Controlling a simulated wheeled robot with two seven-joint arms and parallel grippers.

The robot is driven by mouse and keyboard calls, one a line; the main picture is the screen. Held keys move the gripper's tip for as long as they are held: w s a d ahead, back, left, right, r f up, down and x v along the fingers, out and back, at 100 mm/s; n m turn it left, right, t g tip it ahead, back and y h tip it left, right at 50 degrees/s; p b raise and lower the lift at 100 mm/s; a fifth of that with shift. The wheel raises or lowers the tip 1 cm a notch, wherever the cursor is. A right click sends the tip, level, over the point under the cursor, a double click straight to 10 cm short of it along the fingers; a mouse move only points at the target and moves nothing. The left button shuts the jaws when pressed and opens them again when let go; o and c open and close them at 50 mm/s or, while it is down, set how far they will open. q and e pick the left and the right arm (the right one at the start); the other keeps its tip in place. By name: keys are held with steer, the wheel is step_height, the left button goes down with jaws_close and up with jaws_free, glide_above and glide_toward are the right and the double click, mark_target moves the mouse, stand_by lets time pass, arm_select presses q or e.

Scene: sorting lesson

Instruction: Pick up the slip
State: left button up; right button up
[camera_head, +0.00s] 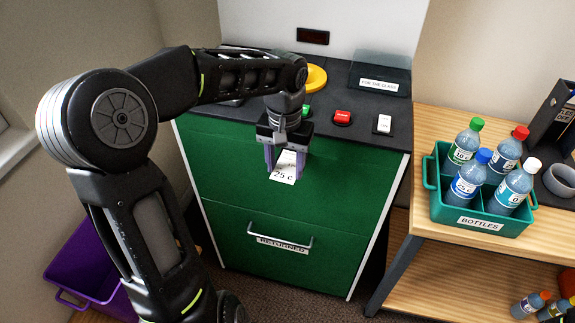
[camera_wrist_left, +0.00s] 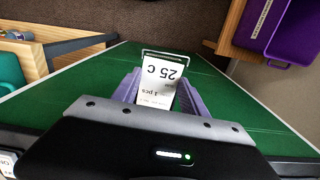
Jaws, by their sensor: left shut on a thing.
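The slip (camera_head: 285,168) is a small white paper printed "25 ¢", in front of the green face of the machine. In the left wrist view the slip (camera_wrist_left: 158,82) stands between the purple fingers, with "25 ¢" and smaller print on it. My left gripper (camera_head: 284,164) is shut on the slip. The slip's upper end is partly hidden by the gripper in the head view. My right gripper is in neither view.
The green machine (camera_head: 235,215) has a drawer handle (camera_head: 280,238) labelled "RETURNED". Red (camera_head: 343,116) and white (camera_head: 383,123) buttons sit on its dark top. A teal crate (camera_head: 437,205) of bottles stands on the wooden table at right. A purple bin (camera_head: 75,265) is at lower left.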

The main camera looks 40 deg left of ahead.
mark_target(285, 173)
arm_select(q)
step_height(285, 173, up, 11)
steer(key=shift+f+p, duration=0.2)
steer(key=shift+p, duration=0.25)
